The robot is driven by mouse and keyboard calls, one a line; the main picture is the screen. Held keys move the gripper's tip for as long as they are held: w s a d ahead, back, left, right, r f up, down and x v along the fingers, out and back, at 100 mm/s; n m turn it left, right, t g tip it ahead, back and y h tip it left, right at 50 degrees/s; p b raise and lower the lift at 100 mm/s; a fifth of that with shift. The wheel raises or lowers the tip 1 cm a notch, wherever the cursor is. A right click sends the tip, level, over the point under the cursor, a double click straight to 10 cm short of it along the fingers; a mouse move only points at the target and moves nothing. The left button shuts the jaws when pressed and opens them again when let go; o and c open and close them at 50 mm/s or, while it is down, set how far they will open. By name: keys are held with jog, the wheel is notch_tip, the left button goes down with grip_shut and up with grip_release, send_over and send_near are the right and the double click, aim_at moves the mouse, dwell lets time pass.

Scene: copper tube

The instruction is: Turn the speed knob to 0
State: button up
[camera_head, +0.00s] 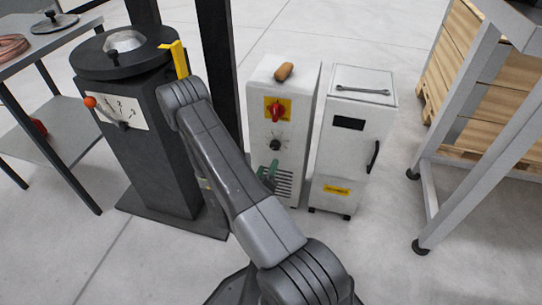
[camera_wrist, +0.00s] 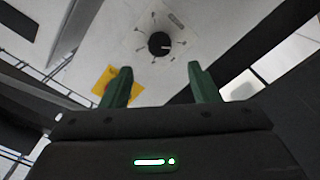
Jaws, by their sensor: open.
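The speed knob (camera_head: 276,145) is a round black knob on the front of the white cabinet (camera_head: 258,100), below the red switch. In the wrist view the knob (camera_wrist: 159,44) sits on a pale plate with dial marks around it; a small light mark shows toward its right, but the numbers are too small to read. My gripper (camera_head: 267,170) has green fingers and is just below and in front of the knob. In the wrist view my gripper (camera_wrist: 160,68) is open and empty, with the knob beyond the fingertips and between their lines, apparently not touched.
A red switch on a yellow plate (camera_head: 277,109) is above the knob. A wooden-coloured handle (camera_head: 284,71) lies on the cabinet top. A second white cabinet (camera_head: 355,140) with a wrench (camera_head: 362,90) stands close right. A black machine (camera_head: 160,150) with an orange-tipped lever stands left.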

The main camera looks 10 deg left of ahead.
aim_at(275, 148)
jog(key=shift+s, duration=2.15)
jog(key=shift+w, duration=0.1)
jog(key=w+b, duration=0.2)
jog(key=w, duration=1.1)
jog(key=shift+w+d, duration=0.15)
jog(key=shift+w, duration=0.2)
jog(key=shift+s, duration=0.1)
